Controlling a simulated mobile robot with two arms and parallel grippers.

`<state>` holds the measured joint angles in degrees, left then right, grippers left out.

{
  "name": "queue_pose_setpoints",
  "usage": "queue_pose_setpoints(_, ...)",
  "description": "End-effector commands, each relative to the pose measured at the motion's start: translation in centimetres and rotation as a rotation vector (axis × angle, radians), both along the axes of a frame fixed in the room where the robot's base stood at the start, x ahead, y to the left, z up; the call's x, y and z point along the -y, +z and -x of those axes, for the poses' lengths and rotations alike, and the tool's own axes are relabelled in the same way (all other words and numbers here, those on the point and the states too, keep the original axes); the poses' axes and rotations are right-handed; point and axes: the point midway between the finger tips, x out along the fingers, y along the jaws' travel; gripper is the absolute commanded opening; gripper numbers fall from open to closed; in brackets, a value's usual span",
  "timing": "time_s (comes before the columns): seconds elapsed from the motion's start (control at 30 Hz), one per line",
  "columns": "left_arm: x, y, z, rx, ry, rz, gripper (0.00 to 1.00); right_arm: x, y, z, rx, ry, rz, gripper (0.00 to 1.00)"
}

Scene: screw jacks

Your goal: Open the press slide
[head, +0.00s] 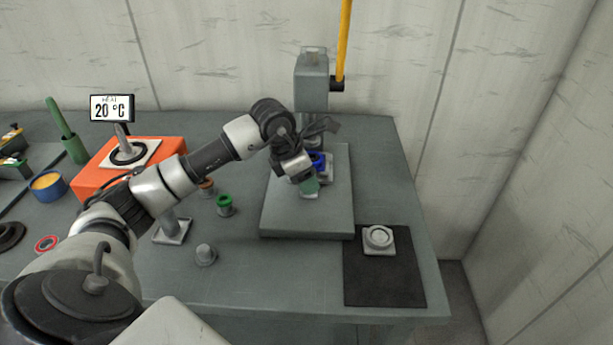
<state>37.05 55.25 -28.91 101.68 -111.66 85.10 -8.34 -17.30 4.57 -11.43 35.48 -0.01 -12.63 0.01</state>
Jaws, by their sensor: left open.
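The press (312,80) stands at the back of the table, a grey column and head with a yellow lever (344,40) raised upright. Its wide grey base plate (330,219) lies in front. A pale slide (329,170) carrying a blue ring (319,159) sits on the base below the head. A small green piece (309,187) shows at the slide's front. My left gripper (306,180) is open and reaches down over the slide's front by the green piece; its fingers are mostly hidden, and I cannot tell whether it touches. My right gripper is out of view.
A black mat (385,284) with a pale round-topped block (378,239) lies at the right. An orange heater (98,178) with a 20 °C display (111,108) stands left. A green spool (225,205) and a grey knob (205,254) stand near my arm.

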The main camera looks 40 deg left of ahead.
Motion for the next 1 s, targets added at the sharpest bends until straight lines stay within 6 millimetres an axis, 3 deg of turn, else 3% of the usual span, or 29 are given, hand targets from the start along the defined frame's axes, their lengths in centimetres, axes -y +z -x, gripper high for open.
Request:
queue_pose_setpoints(0.37, 0.18, -0.75, -0.24, 0.0, -0.001, 0.0, 0.52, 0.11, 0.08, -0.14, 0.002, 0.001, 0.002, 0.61)
queue_pose_setpoints(0.73, 0.18, -0.72, -0.24, 0.0, -0.001, 0.0, 0.0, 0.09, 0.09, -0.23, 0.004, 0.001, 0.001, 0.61)
queue_pose_setpoints(1.0, 0.5, -0.83, 0.28, 0.001, -0.004, -0.001, 0.0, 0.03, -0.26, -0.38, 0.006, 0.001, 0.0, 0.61)
